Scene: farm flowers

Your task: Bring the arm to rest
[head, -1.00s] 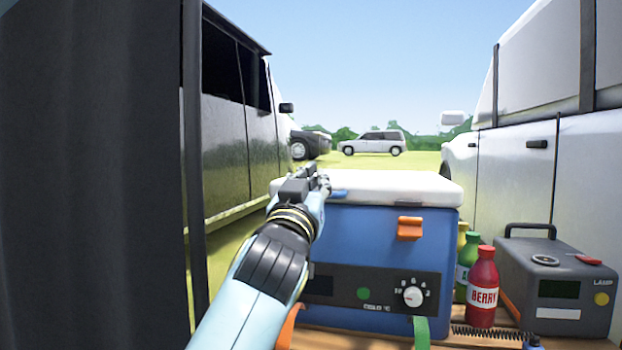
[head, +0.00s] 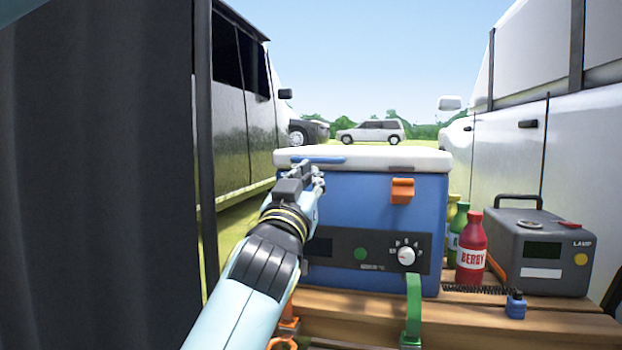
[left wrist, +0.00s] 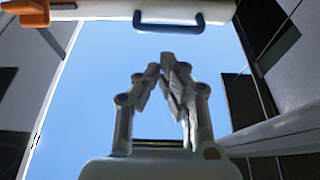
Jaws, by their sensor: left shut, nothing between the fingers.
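My left gripper (head: 318,180) is in front of the upper left part of a blue cooler box with a white lid (head: 425,158). Its fingers are shut and nothing shows between them. In the left wrist view the gripper (left wrist: 160,68) has its fingertips together against open blue sky. A blue handle (left wrist: 168,20) on a white edge lies beyond the tips, apart from them. In the head view a blue handle (head: 318,160) shows at the lid's left front, just above the gripper. My right gripper is not in view.
The cooler stands on a wooden slatted table (head: 460,318). A dark curtain (head: 100,180) fills the left. Vehicles flank both sides.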

